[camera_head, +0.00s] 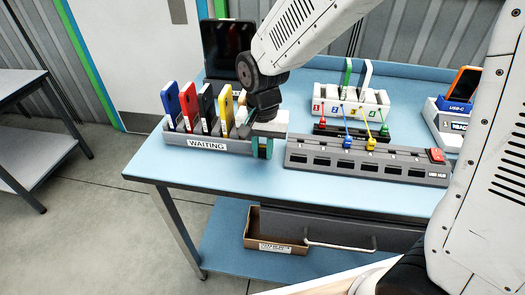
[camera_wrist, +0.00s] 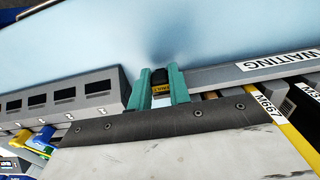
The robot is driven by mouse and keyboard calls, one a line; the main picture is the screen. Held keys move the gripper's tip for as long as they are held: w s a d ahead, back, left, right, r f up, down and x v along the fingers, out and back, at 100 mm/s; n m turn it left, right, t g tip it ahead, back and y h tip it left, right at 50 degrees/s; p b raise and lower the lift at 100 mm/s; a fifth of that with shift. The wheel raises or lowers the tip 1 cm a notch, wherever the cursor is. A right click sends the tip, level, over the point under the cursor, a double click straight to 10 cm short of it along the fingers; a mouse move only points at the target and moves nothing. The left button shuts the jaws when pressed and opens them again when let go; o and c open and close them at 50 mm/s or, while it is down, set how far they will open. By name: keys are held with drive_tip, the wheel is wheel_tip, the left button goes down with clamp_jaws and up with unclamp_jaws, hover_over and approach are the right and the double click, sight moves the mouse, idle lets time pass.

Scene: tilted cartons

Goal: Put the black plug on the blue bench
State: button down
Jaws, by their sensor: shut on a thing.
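My gripper (camera_head: 262,148) points down between the grey WAITING rack and the grey hub. In the wrist view its two green fingers (camera_wrist: 161,88) are shut on a small black plug (camera_wrist: 160,75) with a yellow lettered band. In the head view the plug is mostly hidden by the fingers. The blue bench (camera_head: 215,180) is a light blue tabletop, bare in front of the rack; it also fills the upper part of the wrist view (camera_wrist: 80,50). I cannot tell whether the plug touches the bench.
The WAITING rack (camera_head: 207,143) on the left holds several coloured phones. The hub (camera_head: 365,164) on the right has blue, yellow and green plugs behind its front row. A cardboard box (camera_head: 275,240) sits below.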

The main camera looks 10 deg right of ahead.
sight(263, 148)
drive_tip(key=shift+f, duration=0.6)
drive_tip(key=shift+f, duration=0.1)
drive_tip(key=c, duration=1.3)
unclamp_jaws()
wheel_tip(263, 148, up, 12)
drive_tip(key=s+d+r+n, duration=0.2)
drive_tip(key=s+d, duration=0.6)
drive_tip(key=s, duration=0.2)
drive_tip(key=s+d+r+n+t, duration=0.1)
drive_tip(key=s+d+r+n, duration=0.1)
drive_tip(key=s+d, duration=0.5)
drive_tip(key=shift+s+d, duration=0.4)
drive_tip(key=shift+s, duration=1.45)
